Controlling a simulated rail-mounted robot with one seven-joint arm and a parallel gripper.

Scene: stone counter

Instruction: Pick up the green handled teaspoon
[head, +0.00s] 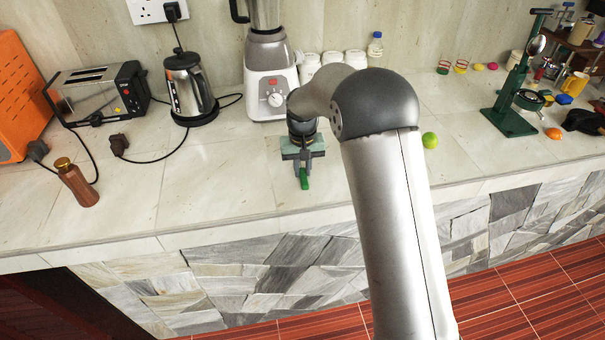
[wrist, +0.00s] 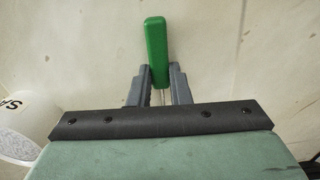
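The teaspoon's green handle (wrist: 156,45) shows in the wrist view, pointing away from my gripper. My gripper (wrist: 160,80) has its two dark fingers on either side of the handle's near end, with no clear gap, so it looks shut on it. A thin piece of metal shaft shows between the fingers. The spoon's bowl is hidden behind the gripper body. In the head view, my gripper (head: 303,165) is low over the front of the counter, and the green handle (head: 304,179) sticks out toward the front edge. I cannot tell whether the spoon touches the counter.
A blender (head: 268,75), kettle (head: 188,90) and toaster (head: 98,90) stand at the back left. A brown bottle (head: 76,183) leans left of my gripper. A lime (head: 429,140) lies to the right, beyond my arm. The counter (head: 225,180) is clear left of my gripper.

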